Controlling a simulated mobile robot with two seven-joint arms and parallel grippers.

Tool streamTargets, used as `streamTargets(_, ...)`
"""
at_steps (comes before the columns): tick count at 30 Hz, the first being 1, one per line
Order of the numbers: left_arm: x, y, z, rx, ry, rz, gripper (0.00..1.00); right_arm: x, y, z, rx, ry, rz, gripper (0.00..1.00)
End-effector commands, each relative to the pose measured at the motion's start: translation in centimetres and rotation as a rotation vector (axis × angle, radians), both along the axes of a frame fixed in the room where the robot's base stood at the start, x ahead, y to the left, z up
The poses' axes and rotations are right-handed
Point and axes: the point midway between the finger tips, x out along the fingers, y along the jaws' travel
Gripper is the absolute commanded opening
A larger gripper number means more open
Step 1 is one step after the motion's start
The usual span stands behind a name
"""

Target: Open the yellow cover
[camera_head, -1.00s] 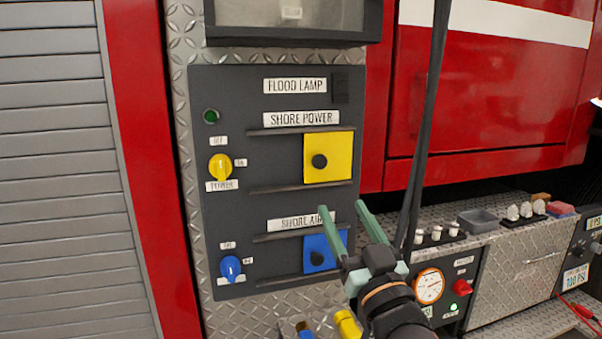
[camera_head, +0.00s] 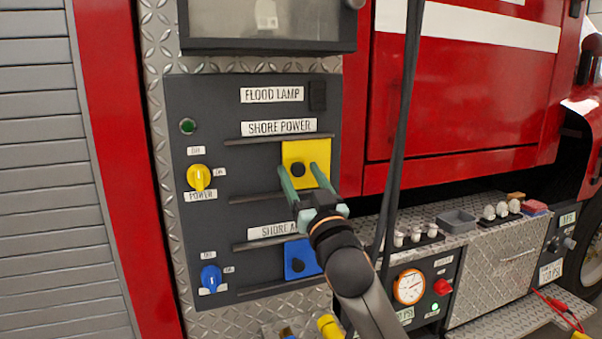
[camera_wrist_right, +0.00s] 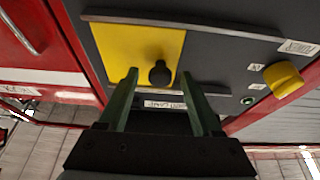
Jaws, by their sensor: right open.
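The yellow cover (camera_head: 306,152) is a square plate with a black knob (camera_head: 298,170). It sits between two dark rails at the right side of the dark panel, under the SHORE POWER label. My right gripper (camera_head: 303,182) is open in front of the cover's lower half, with its two green fingers either side of the knob in the head view. In the right wrist view the cover (camera_wrist_right: 125,50) and knob (camera_wrist_right: 160,73) show, and the knob appears between the fingertips (camera_wrist_right: 158,82). I cannot tell whether the fingers touch it. My left gripper is not in view.
A blue cover (camera_head: 299,262) with a knob sits below, partly behind my right gripper. A yellow dial (camera_head: 199,177) and a blue dial (camera_head: 211,278) are at the panel's left. A black hanging cable (camera_head: 403,130) runs down right of the panel.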

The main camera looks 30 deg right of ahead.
Motion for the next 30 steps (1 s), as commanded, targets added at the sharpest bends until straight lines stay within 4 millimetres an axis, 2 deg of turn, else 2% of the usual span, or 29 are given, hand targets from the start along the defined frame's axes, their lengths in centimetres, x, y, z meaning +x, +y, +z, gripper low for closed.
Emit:
streamTargets(8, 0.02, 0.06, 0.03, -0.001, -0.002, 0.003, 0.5, 0.16, -0.03, 0.02, 0.0, 0.0, 0.0, 0.66)
streamTargets(26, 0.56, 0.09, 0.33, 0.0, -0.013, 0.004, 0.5, 0.14, -0.03, 0.0, 0.0, 0.001, 0.0, 0.01)
streamTargets(30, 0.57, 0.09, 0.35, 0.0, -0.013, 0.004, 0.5, 0.14, -0.03, -0.01, 0.0, 0.001, 0.0, 0.0)
